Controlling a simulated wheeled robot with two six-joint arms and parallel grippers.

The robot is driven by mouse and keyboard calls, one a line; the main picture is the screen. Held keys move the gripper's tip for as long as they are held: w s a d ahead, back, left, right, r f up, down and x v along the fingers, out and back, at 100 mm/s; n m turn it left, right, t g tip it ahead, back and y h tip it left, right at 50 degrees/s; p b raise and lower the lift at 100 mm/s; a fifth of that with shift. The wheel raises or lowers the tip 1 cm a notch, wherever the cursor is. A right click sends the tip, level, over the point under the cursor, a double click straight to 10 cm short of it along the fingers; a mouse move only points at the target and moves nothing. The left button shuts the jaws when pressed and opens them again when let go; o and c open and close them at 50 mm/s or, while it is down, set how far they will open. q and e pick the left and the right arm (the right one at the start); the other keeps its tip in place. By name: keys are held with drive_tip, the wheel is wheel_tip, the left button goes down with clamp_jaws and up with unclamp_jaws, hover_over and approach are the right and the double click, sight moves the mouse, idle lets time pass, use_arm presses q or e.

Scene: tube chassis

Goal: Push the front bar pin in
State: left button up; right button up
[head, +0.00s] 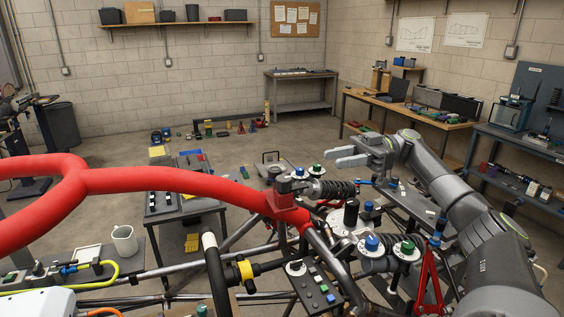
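My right gripper (331,155) points left in the head view, above the chassis. Its two grey fingers are apart, with nothing visible between them. A thick red bar (165,181) runs from the left edge to a red bracket (287,205) near the middle. A black coil-spring damper (325,189) joins the bracket area, below the gripper in the picture. I cannot tell which small part is the front bar pin. My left gripper is not in view.
Grey chassis tubes (180,279) cross the lower picture.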

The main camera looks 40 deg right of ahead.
drive_tip(key=p+x, duration=0.2)
drive_tip(key=x, duration=0.2)
drive_tip(key=p+x, duration=0.2)
drive_tip(key=x, duration=0.2)
drive_tip(key=p+x, duration=0.3)
drive_tip(key=x, duration=0.2)
drive_tip(key=shift+w+d, duration=0.15)
drive_tip(key=shift+w, duration=0.15)
drive_tip(key=shift+w+a+f, duration=0.15)
drive_tip(key=shift+a+f, duration=0.05)
drive_tip(key=shift+a, duration=0.25)
drive_tip(key=shift+c, duration=0.4)
clamp_jaws()
